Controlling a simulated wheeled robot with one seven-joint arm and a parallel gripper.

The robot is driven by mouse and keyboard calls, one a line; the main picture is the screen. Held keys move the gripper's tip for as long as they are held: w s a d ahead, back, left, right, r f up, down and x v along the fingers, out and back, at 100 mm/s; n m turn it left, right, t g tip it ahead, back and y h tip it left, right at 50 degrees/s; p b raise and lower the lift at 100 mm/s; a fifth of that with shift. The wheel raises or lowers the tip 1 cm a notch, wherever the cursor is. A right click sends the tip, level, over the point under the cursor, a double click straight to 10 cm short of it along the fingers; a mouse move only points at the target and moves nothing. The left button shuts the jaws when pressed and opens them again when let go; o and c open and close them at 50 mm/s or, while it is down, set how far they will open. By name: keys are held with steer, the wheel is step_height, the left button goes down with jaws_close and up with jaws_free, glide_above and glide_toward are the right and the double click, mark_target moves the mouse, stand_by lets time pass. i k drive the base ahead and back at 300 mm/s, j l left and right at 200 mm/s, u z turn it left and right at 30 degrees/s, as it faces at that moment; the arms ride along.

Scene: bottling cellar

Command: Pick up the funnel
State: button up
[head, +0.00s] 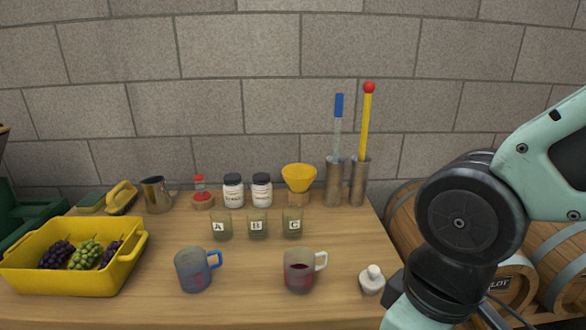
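The yellow funnel (299,178) stands near the back of the wooden table, wide mouth up, on what looks like a small wooden holder. Its lower part is partly hidden behind the glass marked C (292,225). It is right of the two white jars and left of the metal cylinders. My arm fills the right side of the head view. My gripper is not visible; the arm's end runs out of the bottom of the picture, so the gripper's opening does not show.
Glasses A (221,227) and B (257,225), two mugs (194,270) (299,271) and a white bottle (372,280) stand in front. Tall cylinders (333,184) hold long rods. A yellow crate (125,271) with grapes sits left; barrels (405,222) stand beyond the right edge.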

mark_target(298, 176)
steer(key=z, duration=0.75)
steer(key=u, duration=0.45)
steer(key=j+u, duration=0.1)
steer(key=u, duration=0.35)
steer(key=i+u, duration=0.1)
steer(key=u, duration=0.8)
steer(key=i+u, duration=0.3)
steer(key=i, duration=0.45)
